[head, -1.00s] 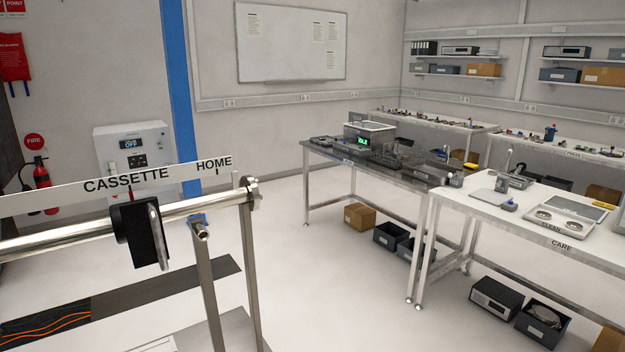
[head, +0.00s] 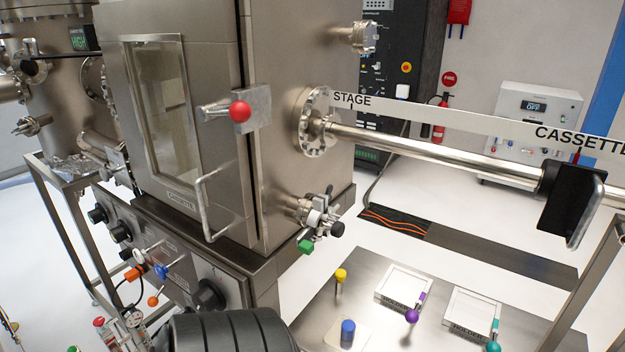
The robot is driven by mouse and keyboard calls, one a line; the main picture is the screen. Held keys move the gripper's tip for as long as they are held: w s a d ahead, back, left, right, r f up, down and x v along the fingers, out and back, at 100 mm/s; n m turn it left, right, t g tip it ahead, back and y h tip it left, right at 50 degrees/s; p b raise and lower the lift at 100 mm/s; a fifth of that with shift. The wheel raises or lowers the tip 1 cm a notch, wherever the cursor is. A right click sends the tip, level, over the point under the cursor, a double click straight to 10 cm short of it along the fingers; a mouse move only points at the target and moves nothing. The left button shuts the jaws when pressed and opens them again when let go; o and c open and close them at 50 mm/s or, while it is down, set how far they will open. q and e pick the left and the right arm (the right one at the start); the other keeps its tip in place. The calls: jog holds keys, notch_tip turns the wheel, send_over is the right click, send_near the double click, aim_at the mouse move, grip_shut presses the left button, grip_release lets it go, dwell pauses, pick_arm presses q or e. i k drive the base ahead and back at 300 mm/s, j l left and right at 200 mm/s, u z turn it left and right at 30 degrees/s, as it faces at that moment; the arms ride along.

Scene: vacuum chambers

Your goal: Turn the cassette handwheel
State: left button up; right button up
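A steel chamber (head: 215,120) with a windowed door, a red-balled latch and a bar handle fills the centre-left of the head view. A small plate on its lower door (head: 181,198) is too small to read surely. A round black knob (head: 209,294) sits on the front panel below the door. Two smaller black knobs (head: 97,213) (head: 121,231) sit further left on that panel. I cannot tell which of these, if any, is the cassette handwheel. Neither of my grippers is in view.
A steel transfer rod (head: 440,150) with a black slider (head: 572,203) runs right from the chamber under a STAGE–CASSETTE label strip. A steel table (head: 350,270) at lower right holds white trays and coloured-topped posts. A dark ribbed shape (head: 228,332) hides the bottom edge.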

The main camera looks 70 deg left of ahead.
aim_at(209, 297)
jog(key=u, duration=2.85)
